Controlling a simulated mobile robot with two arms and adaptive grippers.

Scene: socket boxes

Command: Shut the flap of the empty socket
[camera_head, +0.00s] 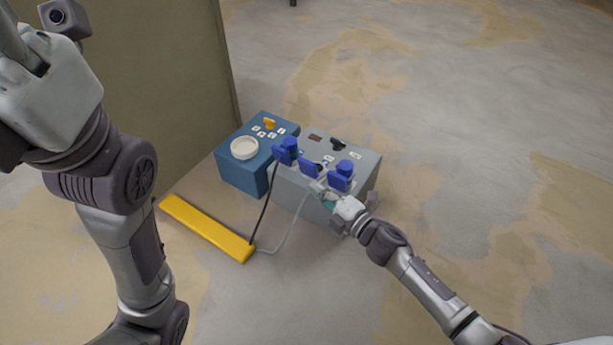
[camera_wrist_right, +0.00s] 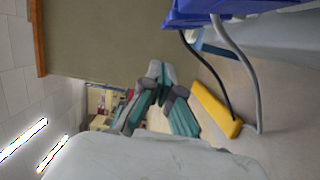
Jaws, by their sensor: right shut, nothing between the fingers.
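A grey socket box (camera_head: 300,192) stands on the floor with several controls on top. Three blue sockets sit along its front edge: left (camera_head: 286,151), middle (camera_head: 311,169) and right (camera_head: 341,176). A black cable (camera_head: 264,205) runs down from the left socket and a grey cable (camera_head: 291,232) from near the middle one. The right socket shows no cable; its flap's angle is too small to tell. My right gripper (camera_head: 327,197) is shut and empty, just in front of the box below the right socket. The wrist view shows its fingers (camera_wrist_right: 160,72) beside blue socket parts (camera_wrist_right: 210,10). My left gripper is out of view.
A blue box (camera_head: 238,172) with a white round part (camera_head: 244,148) and a yellow knob stands left of the grey box. A yellow bar (camera_head: 207,229) lies on the floor, where the cables end. A wall panel (camera_head: 150,80) stands behind left. Floor to the right is clear.

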